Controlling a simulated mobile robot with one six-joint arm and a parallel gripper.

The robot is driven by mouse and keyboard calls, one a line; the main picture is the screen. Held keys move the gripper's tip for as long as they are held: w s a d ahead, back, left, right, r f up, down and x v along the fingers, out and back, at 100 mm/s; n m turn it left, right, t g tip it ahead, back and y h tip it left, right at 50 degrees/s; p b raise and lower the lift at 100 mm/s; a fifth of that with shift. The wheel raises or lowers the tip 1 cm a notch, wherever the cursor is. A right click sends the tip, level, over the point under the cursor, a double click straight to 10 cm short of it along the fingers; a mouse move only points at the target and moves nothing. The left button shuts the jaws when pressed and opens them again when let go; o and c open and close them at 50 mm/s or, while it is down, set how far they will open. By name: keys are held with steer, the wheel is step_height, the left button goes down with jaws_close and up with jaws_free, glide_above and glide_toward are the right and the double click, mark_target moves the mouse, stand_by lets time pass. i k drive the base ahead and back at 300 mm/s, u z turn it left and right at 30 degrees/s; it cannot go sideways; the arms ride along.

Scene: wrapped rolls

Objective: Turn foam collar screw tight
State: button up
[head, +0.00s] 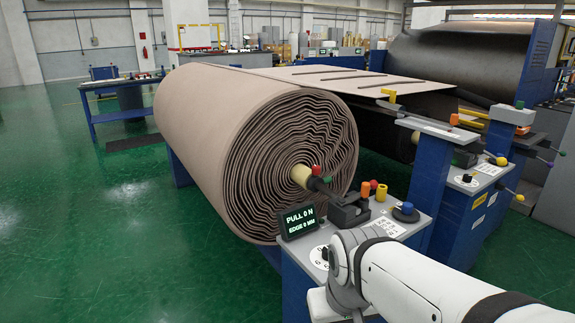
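A pale yellow collar (301,176) sits around the core at the near end of a large brown roll (225,140). A dark shaft (325,188) comes out of it to the right. A red knob (316,170) and a small green knob (326,180) sit beside the collar; I cannot tell which belongs to its screw or how tight it is. My white arm (420,285) reaches in from the lower right, and its grey wrist (343,268) is in front of the blue console, below and apart from the collar. My gripper's fingers do not show.
The console (305,280) carries a display (299,222) reading "PULL 0 N, EDGE 0 MM", a dark shaft support (348,212), several coloured knobs and a blue-topped dial (406,211). A second blue post (428,175) stands to the right. Green floor (110,230) is clear at left.

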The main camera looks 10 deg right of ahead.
mark_target(315, 170)
steer(key=u, duration=0.05)
steer(key=i, duration=0.9)
steer(key=u, duration=0.6)
